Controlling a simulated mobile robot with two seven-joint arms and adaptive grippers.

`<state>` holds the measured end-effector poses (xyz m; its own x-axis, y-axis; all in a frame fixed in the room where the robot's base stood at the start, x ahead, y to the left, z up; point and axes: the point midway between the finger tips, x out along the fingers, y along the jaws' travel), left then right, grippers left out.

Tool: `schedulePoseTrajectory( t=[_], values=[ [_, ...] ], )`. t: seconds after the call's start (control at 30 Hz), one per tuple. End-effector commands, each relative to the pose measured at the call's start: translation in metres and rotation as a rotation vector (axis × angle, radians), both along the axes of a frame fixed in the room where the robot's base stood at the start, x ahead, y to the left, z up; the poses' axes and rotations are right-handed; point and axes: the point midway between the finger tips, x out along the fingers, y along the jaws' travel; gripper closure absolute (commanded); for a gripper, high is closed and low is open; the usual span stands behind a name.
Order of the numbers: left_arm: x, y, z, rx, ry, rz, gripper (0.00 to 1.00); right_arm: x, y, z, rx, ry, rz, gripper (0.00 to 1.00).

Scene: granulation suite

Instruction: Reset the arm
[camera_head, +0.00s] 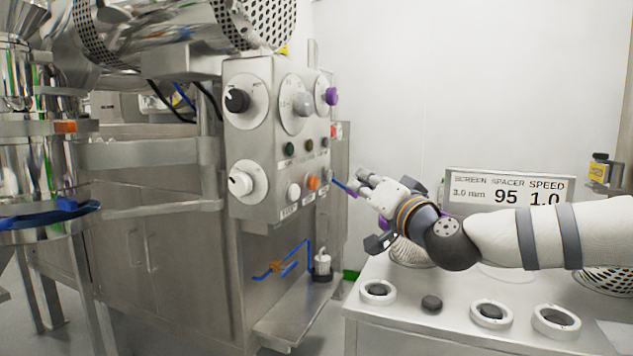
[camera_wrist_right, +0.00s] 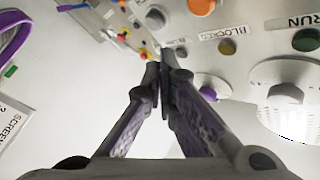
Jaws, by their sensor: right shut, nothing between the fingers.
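My right arm (camera_head: 500,238) comes in from the right, white with grey bands, above the bench. My right gripper (camera_head: 356,186) points left at the lower right part of the control panel (camera_head: 262,205). Its fingers are together and hold nothing. In the right wrist view the two fingers of the gripper (camera_wrist_right: 163,72) meet near the middle, in front of the panel's knobs and buttons. I cannot tell whether the fingertips touch the panel. My left gripper is not in view.
The panel bears a black knob (camera_head: 237,100), a white knob (camera_head: 241,181) and an orange button (camera_head: 313,182). Below my right arm, the bench (camera_head: 385,325) holds several rings and a black puck (camera_head: 431,304). A sign (camera_head: 509,188) stands behind the arm. A steel machine (camera_head: 165,235) fills the left.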

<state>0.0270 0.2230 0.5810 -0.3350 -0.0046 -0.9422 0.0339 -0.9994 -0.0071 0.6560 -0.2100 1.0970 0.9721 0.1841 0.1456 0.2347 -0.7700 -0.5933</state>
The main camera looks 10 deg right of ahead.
Motion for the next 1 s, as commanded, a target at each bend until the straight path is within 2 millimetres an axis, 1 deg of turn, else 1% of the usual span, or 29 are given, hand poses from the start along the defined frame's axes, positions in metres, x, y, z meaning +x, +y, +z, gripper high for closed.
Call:
schedulePoseTrajectory(
  t=[0.47,0.53,0.57,0.67,0.7,0.77,0.8,0.87,0.9,0.97,1.0],
  values=[
    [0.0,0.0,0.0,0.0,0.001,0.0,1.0,0.001,0.0,-0.001,0.0,0.001,0.0,1.0],
    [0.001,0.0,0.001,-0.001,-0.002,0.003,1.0,0.0,0.006,-0.01,-0.006,0.02,0.01,1.0],
    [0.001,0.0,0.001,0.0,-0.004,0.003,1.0,-0.001,0.011,-0.021,-0.014,0.04,0.021,1.0],
    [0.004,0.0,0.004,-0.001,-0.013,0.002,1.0,-0.014,0.043,-0.084,-0.051,0.165,0.082,1.0],
    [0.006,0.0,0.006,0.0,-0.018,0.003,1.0,-0.024,0.058,-0.119,-0.072,0.235,0.114,1.0],
    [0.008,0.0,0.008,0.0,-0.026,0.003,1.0,-0.046,0.078,-0.172,-0.103,0.347,0.161,1.0],
    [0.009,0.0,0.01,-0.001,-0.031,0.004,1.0,-0.063,0.089,-0.207,-0.124,0.421,0.19,1.0],
    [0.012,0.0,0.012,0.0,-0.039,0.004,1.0,-0.094,0.102,-0.257,-0.157,0.536,0.231,1.0],
    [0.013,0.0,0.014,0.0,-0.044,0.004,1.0,-0.118,0.108,-0.289,-0.178,0.614,0.256,1.0],
    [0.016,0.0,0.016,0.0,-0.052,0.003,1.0,-0.158,0.114,-0.334,-0.213,0.732,0.292,1.0],
    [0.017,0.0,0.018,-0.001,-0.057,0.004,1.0,-0.187,0.115,-0.361,-0.236,0.813,0.313,1.0]
  ],
)
